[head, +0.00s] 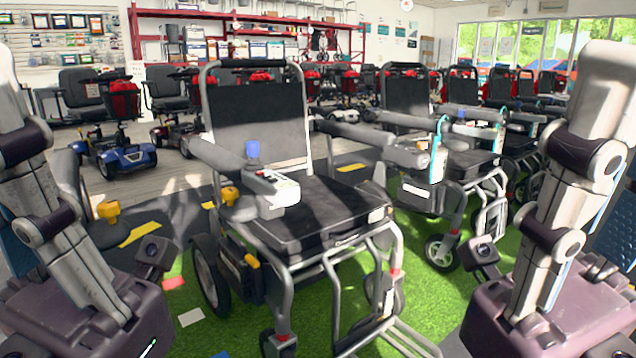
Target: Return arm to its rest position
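My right arm (565,205) comes in at the upper right and runs down to the lower right. Both arms are bent and held close to the two sides of the view. No gripper fingers can be made out on either arm, and nothing held can be seen. The arms are apart, with a powered wheelchair (322,215) standing between them in front of me.
The wheelchair's footrest frame (385,335) reaches close to the bottom edge. Green turf (415,295) lies under it. More wheelchairs (408,95) stand in a row to the right. A blue scooter (125,157) stands at the left. Red shelving (250,28) lines the back wall.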

